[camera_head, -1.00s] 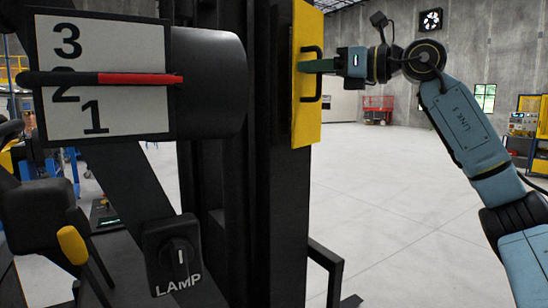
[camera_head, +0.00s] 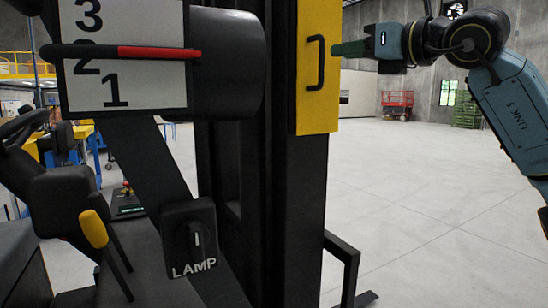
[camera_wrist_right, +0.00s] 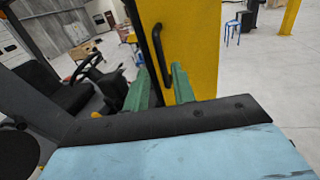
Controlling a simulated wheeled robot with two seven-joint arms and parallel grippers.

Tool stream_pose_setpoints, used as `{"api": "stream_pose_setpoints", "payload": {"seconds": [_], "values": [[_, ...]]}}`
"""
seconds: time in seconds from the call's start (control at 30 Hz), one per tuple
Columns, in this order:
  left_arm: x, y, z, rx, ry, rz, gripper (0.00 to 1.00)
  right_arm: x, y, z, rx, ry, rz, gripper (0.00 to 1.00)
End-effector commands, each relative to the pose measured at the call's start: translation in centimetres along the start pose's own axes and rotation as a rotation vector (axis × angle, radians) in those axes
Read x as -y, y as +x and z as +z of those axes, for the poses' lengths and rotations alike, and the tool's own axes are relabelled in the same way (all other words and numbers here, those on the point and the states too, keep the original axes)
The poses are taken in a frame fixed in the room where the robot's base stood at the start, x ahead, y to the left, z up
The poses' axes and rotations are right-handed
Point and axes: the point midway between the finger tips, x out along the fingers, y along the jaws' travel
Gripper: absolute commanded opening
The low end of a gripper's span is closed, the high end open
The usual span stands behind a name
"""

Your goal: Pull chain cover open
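The chain cover (camera_head: 318,112) is a tall yellow panel on the black mast, upright, with a black bar handle (camera_head: 321,65) on its face. My right gripper (camera_head: 337,49) comes in from the right, its green fingertips just right of the handle and seemingly apart from it. In the right wrist view, the two green fingers of the gripper (camera_wrist_right: 161,84) are spread apart. The handle (camera_wrist_right: 158,48) shows between them in the picture, in front of the yellow cover (camera_wrist_right: 195,40); the depth gap is hard to judge. My left gripper is out of view.
A black mast post (camera_head: 290,200) stands beneath and beside the cover. A numbered board (camera_head: 125,75) with a red-and-black lever and a LAMP switch (camera_head: 193,240) are at left. Open concrete floor (camera_head: 410,190) lies to the right. A black frame (camera_head: 345,270) sticks out low by the mast.

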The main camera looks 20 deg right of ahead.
Motion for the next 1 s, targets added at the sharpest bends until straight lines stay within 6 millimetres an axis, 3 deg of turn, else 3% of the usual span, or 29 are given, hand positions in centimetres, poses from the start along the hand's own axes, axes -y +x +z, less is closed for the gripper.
{"api": "stream_pose_setpoints", "payload": {"seconds": [0.27,1.0], "values": [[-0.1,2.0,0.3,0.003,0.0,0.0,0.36,0.1,-5.8,-0.2,0.003,-0.003,-0.004,0.26],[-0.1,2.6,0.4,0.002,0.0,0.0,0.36,-8.8,3.2,-8.6,-0.009,0.314,0.483,0.26]]}}
